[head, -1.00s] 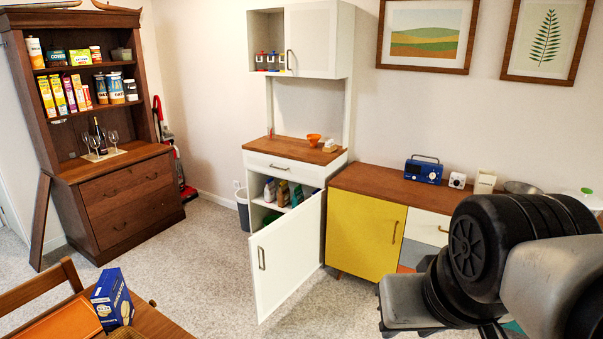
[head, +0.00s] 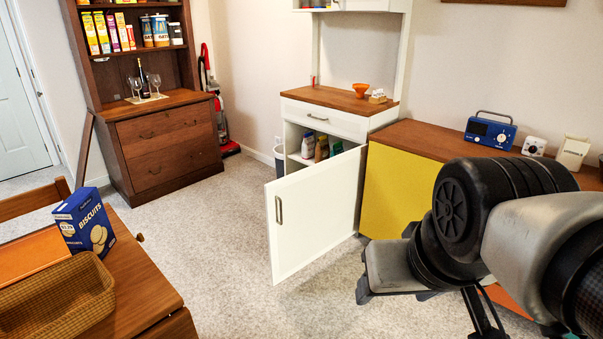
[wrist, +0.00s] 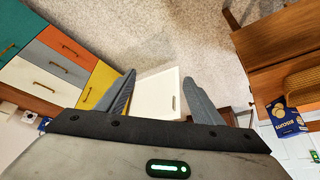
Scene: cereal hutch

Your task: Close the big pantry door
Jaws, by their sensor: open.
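The big pantry door (head: 312,220) is the white lower door of the tall white cabinet. It stands wide open, swung out into the room, with a metal bar handle (head: 279,209) near its free edge. Bottles and bags (head: 318,147) show on the shelf behind it. In the wrist view the white door (wrist: 156,92) appears between my fingers but beyond them, with its handle (wrist: 174,103) towards the right. My gripper (wrist: 160,77) is open and empty, apart from the door. In the head view my arm covers the lower right, and the fingertips are hard to make out.
A yellow-fronted sideboard (head: 395,195) stands right of the pantry. A wooden table (head: 135,275) with a blue biscuit box (head: 86,222) and a basket (head: 60,300) is at the lower left. The carpet (head: 225,240) between table and door is clear.

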